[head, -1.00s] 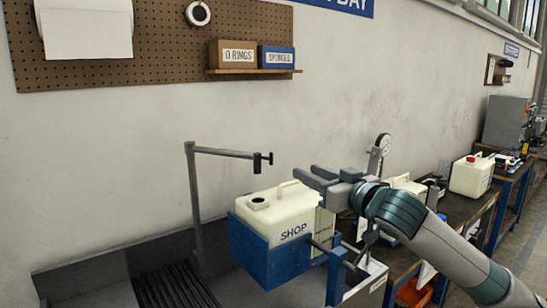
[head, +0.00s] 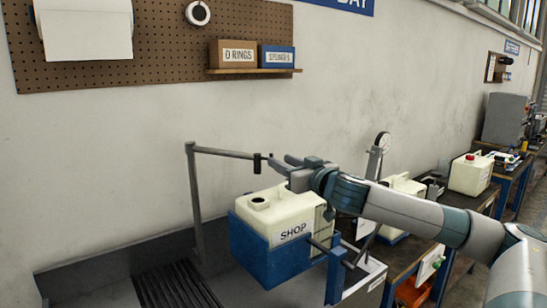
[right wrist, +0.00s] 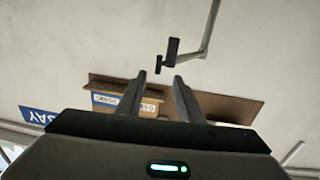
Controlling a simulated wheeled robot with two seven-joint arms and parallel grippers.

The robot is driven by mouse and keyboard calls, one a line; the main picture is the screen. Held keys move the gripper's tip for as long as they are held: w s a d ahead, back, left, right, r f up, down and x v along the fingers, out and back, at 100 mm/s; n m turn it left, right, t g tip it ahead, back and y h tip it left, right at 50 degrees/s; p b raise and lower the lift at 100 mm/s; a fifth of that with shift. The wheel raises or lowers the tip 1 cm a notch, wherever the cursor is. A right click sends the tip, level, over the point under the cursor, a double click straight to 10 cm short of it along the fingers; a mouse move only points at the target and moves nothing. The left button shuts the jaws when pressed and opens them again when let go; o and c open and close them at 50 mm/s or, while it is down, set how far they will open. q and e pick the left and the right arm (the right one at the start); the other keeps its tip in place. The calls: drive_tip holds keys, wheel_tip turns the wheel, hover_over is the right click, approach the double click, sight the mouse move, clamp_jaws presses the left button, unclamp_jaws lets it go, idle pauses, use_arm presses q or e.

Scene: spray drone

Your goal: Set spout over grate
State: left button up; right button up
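The spout (head: 222,152) is a grey swing arm on an upright post, with a dark nozzle at its right end (head: 257,163). It points right, above the SHOP jug and not above the grate. The dark slotted grate (head: 176,287) lies in the basin at lower left. My right gripper (head: 279,165) is open and empty, just right of the nozzle and apart from it. In the right wrist view the nozzle (right wrist: 172,51) is just beyond the tips of the open right gripper (right wrist: 157,82). My left gripper is not in view.
A cream SHOP jug (head: 283,214) sits in a blue holder (head: 264,258) below the gripper. A gauge (head: 382,143) stands behind my right arm. A shelf (head: 254,71) with boxes is on the wall. The space above the grate is clear.

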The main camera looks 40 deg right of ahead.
sight(272, 154)
drive_tip(key=shift+w+d+r+p, duration=0.1)
drive_tip(key=shift+w+p, duration=0.3)
drive_tip(key=shift+w, duration=0.15)
drive_tip(key=shift+w+d+r+p, duration=0.1)
drive_tip(key=shift+w+p, duration=0.25)
drive_tip(key=shift+w, duration=0.2)
drive_tip(key=shift+w+d+p, duration=0.3)
drive_tip(key=shift+w+p, duration=0.3)
drive_tip(key=shift+p, duration=0.15)
drive_tip(key=shift+w+f+p, duration=0.15)
drive_tip(key=shift+w+p, duration=0.5)
drive_tip(key=shift+w, duration=0.25)
clamp_jaws()
